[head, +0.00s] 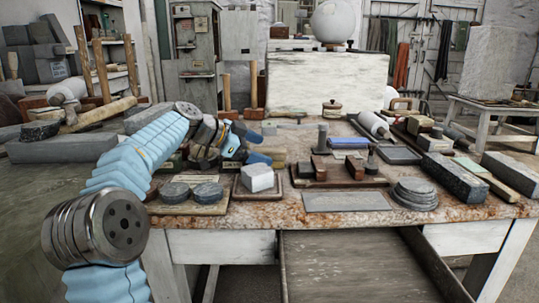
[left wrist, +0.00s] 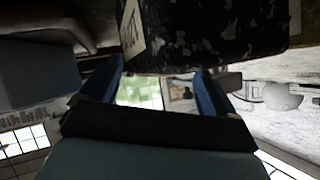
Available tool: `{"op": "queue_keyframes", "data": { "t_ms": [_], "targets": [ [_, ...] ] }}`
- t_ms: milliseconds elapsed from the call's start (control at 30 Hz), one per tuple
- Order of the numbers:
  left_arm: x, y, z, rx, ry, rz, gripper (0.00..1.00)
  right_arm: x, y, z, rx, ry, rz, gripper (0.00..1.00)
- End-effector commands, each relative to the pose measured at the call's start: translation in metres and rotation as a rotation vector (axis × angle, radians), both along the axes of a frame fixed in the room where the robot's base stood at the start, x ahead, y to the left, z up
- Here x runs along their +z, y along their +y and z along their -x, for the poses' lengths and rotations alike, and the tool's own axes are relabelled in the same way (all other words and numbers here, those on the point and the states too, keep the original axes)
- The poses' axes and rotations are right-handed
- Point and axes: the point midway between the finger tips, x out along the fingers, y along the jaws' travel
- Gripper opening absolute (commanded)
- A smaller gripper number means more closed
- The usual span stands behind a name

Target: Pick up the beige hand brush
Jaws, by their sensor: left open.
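I cannot clearly pick out the beige hand brush in either view. A small beige object (head: 274,156) lies on the worktable (head: 262,216), just beyond the fingertips of my left gripper (head: 252,145); it is too small to tell what it is. My left gripper is open, with two blue fingers apart. In the left wrist view the open fingers (left wrist: 160,70) have nothing visible held between them. A dark speckled block with a paper label (left wrist: 205,25) fills the top of that view, close to the fingertips. My right gripper is not in view.
A white block (head: 257,178) and round grey discs (head: 190,191) sit near the table's front edge. Wooden blocks (head: 338,170), a grey slab (head: 348,201) and stacked discs (head: 414,193) stand to the right. Long stone blocks (head: 455,178) crowd the right side.

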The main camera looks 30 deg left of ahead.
Motion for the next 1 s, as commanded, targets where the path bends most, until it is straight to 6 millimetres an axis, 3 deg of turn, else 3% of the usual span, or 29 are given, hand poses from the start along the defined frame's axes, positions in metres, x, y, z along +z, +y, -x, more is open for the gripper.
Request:
{"op": "queue_keyframes", "data": {
  "t_ms": [133, 367, 800, 1000],
  "targets": [
    [-0.006, -0.0076, -0.0104, -0.002, -0.001, 0.0, 0.89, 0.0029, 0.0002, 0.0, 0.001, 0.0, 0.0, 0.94],
    [-0.0073, -0.008, -0.0112, -0.001, -0.001, -0.001, 0.88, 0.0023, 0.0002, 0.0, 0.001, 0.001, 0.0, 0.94],
    [-0.0077, -0.0078, -0.0111, -0.001, 0.001, -0.001, 0.2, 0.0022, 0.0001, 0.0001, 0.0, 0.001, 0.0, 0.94],
    [-0.0079, -0.0079, -0.0111, -0.001, 0.001, -0.001, 0.19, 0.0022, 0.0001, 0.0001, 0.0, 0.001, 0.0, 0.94]
  ]
}}
